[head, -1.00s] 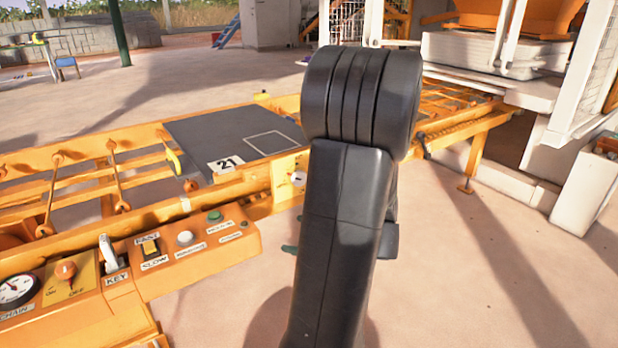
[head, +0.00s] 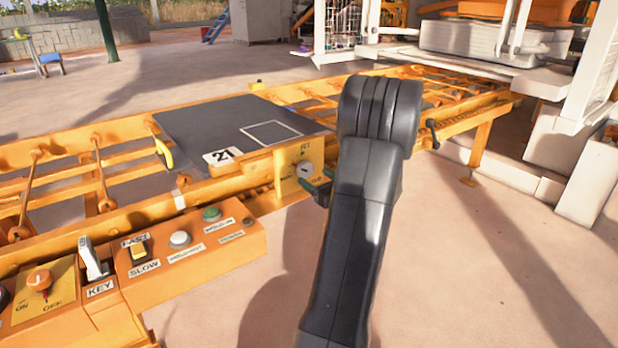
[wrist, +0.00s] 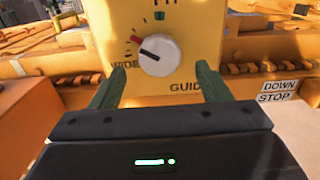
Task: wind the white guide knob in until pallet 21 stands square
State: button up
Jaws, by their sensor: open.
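The white guide knob (head: 305,170) sits on a yellow plate on the side of the conveyor. In the wrist view the knob (wrist: 158,55) has its dark pointer line toward the upper left, just above the word WIDE. My gripper (wrist: 155,85) is open, its two green fingers reaching toward the plate on either side below the knob, apart from it. In the head view my gripper (head: 321,187) is partly hidden behind my arm. Pallet 21 (head: 205,118), a dark grey slab with a white "21" label, lies on the conveyor and looks slightly skewed to the rails.
A control panel (head: 195,255) with a key switch, FAST/SLOW switch and buttons is at front left. A black-handled crank (head: 433,134) stands right of my arm. A DOWN/STOP label (wrist: 278,91) shows at right in the wrist view. Floor at front right is clear.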

aim_at(307, 172)
jog(key=shift+b+x, duration=0.3)
jog(key=shift+x, duration=1.8)
jog(key=shift+c, duration=0.4)
jog(key=c, duration=0.9)
jog(key=m+p, duration=0.1)
jog(key=p, duration=0.2)
jog(key=shift+r+m, duration=0.25)
jog(key=shift+m, duration=0.15)
jog(key=shift+f+m+p, duration=0.25)
jog(key=shift+m+p, duration=0.3)
jog(key=shift+m, duration=0.15)
jog(key=o, duration=1)
jog(key=shift+s, duration=0.1)
jog(key=p+v, duration=0.2)
jog(key=v, duration=1.1)
jog(key=shift+s+d, duration=0.2)
jog(key=shift+s, duration=0.1)
